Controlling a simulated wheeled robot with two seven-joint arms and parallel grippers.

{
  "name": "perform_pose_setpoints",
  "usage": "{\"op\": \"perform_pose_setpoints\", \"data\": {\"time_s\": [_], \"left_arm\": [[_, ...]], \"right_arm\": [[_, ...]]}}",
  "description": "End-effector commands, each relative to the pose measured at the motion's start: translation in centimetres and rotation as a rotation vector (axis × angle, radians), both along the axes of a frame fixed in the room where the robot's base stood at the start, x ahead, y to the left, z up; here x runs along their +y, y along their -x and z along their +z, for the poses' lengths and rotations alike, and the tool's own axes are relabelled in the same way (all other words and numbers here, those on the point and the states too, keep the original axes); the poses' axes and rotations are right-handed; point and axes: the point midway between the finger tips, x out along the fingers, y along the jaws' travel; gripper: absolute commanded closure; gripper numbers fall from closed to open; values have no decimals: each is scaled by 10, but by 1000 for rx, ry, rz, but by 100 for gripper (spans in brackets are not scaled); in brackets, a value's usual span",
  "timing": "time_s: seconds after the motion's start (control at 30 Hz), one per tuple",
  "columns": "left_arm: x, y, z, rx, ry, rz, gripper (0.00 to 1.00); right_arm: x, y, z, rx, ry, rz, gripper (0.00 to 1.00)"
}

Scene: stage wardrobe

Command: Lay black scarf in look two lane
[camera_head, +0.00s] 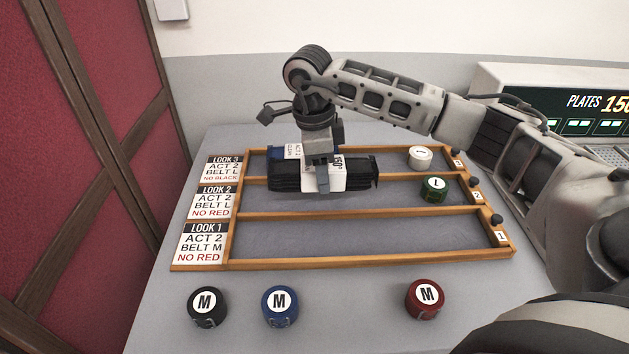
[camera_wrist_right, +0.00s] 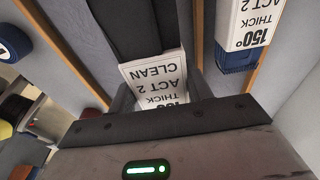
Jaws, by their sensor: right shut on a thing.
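The black scarf (camera_head: 290,178), folded into a bar with a white label, is clamped in my right gripper (camera_head: 322,184). In the head view it overlaps the look two lane (camera_head: 265,201), the middle lane of the wooden rack. In the right wrist view the scarf (camera_wrist_right: 138,28) runs between two wooden rails, its label reading THICK, ACT 2, CLEAN. I cannot tell whether it touches the lane floor. The look two card (camera_head: 211,202) reads ACT 2, BELT L, NO RED. My left gripper is out of view.
A blue folded item (camera_wrist_right: 236,55) with a white label lies behind the scarf, by the look three lane. A green roll (camera_head: 434,187) sits at the right of lane two, a white roll (camera_head: 420,157) in lane three. Black, blue and red rolls stand in front. Lane one (camera_head: 360,238) is empty.

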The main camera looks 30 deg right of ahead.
Motion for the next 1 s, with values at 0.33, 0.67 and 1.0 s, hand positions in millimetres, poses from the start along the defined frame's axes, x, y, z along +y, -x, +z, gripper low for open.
{"op": "perform_pose_setpoints", "data": {"time_s": [0.33,0.67,1.0], "left_arm": [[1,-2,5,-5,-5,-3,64],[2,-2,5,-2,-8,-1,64],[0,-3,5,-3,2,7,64]], "right_arm": [[7,-14,-27,4,0,0,77],[7,-15,-50,-1,0,0,77],[7,-14,-52,0,0,0,41]]}}
